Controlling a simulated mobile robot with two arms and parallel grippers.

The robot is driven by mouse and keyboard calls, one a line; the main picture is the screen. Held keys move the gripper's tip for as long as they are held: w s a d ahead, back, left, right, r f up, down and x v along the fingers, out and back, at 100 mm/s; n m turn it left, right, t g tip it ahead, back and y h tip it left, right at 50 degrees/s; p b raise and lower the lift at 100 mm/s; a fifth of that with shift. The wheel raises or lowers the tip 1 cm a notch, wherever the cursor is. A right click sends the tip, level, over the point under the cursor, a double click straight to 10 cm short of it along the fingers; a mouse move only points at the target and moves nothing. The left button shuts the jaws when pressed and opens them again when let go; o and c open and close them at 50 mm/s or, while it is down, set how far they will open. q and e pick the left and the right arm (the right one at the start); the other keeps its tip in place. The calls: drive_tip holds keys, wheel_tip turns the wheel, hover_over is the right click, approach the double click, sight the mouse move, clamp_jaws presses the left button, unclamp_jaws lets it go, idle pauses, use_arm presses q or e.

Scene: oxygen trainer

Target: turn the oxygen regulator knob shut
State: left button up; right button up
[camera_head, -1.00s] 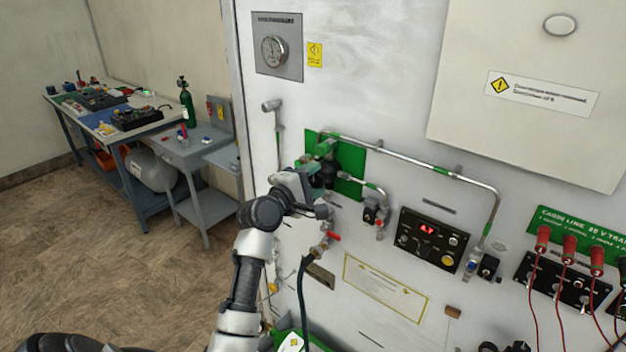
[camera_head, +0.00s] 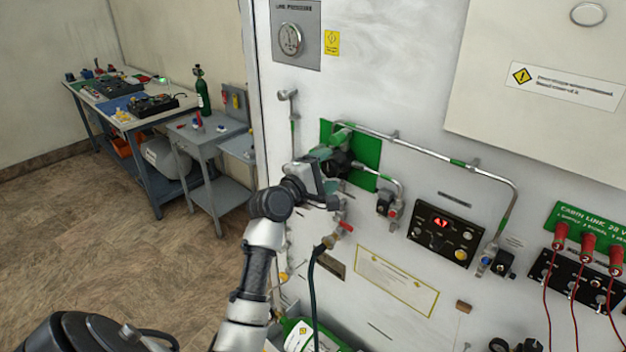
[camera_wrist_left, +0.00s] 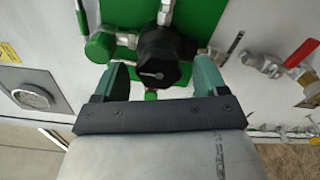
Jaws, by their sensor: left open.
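The oxygen regulator knob (camera_wrist_left: 158,68) is a black, ridged round knob with a pale pointer mark, on a green plate (camera_wrist_left: 75,14) on the white panel. In the left wrist view my left gripper (camera_wrist_left: 160,78) is open, with one green finger on each side of the knob's near part. I cannot tell whether the fingers touch it. In the head view my left gripper (camera_head: 325,168) is at the green plate (camera_head: 368,150) and partly hides the knob (camera_head: 343,163). My right gripper is not in view.
Metal pipes (camera_head: 440,160) run right from the green plate. A red-handled valve (camera_head: 345,226) with a hose is below. A pressure gauge (camera_head: 290,40) is above. A control box (camera_head: 442,233) and red plugs (camera_head: 588,243) are at the right. Workbenches (camera_head: 130,112) stand at left; floor there is clear.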

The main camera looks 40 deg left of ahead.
use_arm(q)
drive_tip(key=s+b, duration=0.3)
drive_tip(key=s, duration=0.7)
drive_tip(key=shift+a, duration=0.4)
